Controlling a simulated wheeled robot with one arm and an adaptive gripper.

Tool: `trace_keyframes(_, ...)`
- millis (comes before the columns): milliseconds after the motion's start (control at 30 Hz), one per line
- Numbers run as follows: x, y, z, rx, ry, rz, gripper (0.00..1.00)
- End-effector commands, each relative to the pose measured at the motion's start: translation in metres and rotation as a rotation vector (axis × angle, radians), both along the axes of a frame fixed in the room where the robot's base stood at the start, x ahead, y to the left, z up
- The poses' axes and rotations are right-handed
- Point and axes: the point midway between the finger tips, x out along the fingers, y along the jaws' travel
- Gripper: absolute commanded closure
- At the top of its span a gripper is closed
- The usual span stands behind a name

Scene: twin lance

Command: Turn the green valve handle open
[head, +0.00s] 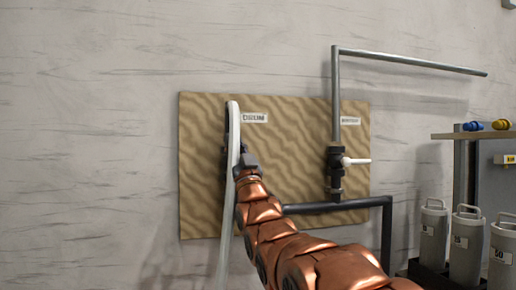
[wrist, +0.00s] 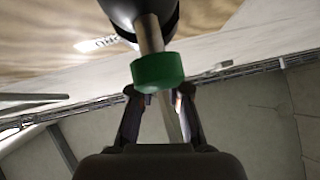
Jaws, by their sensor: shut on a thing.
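The green valve handle (wrist: 157,71) shows in the wrist view as a short green piece on a metal stem (wrist: 150,35), which runs up to a dark round body (wrist: 140,12). My gripper (wrist: 157,97) is at the green piece, its two dark fingertips close together at its near edge, shut on it. The exact contact is partly hidden by the fingers. In the head view my gripper (head: 244,160) reaches the left part of the board, below the DRUM label (head: 255,118). There the green handle is hidden by my arm and a pale hose.
A second valve (head: 335,165) with a white handle (head: 356,161) sits right on the tan board (head: 290,150), with grey pipes (head: 410,61). Grey canisters (head: 466,240) stand at far right.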

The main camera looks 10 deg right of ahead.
Motion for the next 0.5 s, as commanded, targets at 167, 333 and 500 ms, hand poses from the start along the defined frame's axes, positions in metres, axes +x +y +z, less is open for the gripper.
trace_keyframes(167, -0.0022, 0.0131, -0.0001, -0.026, -0.002, 0.017, 1.00)
trace_keyframes(333, -0.0025, 0.0147, 0.0005, -0.030, -0.004, 0.018, 1.00)
trace_keyframes(500, -0.0026, 0.0141, 0.0010, -0.030, -0.005, 0.018, 1.00)
